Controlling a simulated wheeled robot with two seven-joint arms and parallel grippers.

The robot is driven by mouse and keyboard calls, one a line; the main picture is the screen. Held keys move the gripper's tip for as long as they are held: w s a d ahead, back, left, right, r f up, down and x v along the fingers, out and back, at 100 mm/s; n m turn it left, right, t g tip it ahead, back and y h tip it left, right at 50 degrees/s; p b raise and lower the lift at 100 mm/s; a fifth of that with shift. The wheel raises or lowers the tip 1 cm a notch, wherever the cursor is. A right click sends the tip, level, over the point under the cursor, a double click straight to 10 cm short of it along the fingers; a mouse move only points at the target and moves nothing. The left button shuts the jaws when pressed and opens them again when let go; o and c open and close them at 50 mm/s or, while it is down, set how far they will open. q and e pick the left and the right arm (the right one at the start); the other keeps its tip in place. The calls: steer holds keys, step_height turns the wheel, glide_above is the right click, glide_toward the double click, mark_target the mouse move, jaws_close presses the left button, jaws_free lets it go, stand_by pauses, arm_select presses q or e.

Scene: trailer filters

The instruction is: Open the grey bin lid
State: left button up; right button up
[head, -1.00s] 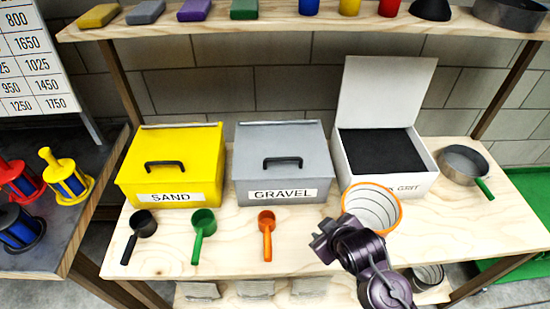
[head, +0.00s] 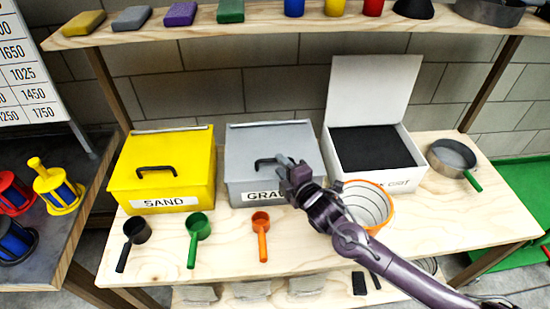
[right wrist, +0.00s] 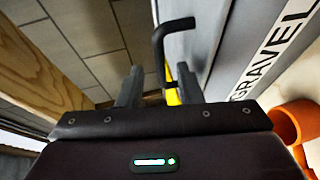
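The grey bin (head: 235,170), labelled GRAVEL, stands on the wooden bench with its lid (head: 270,136) closed. Its black bar handle (head: 262,162) is on the lid; my right gripper hides the handle's right end. My right gripper (head: 285,170) is over the front right of the grey bin, at the handle. In the right wrist view its two fingers (right wrist: 158,88) are apart, and the handle (right wrist: 158,45) shows just beyond and partly between them. I cannot tell whether they touch it. The left gripper is not in view.
A closed yellow SAND bin (head: 160,175) stands left and an open white bin (head: 370,150) right. An orange-rimmed bucket (head: 378,205) sits beside my right arm. Black (head: 135,235), green (head: 198,228) and orange (head: 261,225) scoops lie in front. A shelf (head: 250,22) runs above.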

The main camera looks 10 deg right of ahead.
mark_target(275, 160)
steer(key=shift+x, duration=2.15)
steer(key=shift+f, duration=0.1)
steer(key=shift+c, duration=0.2)
jaws_close()
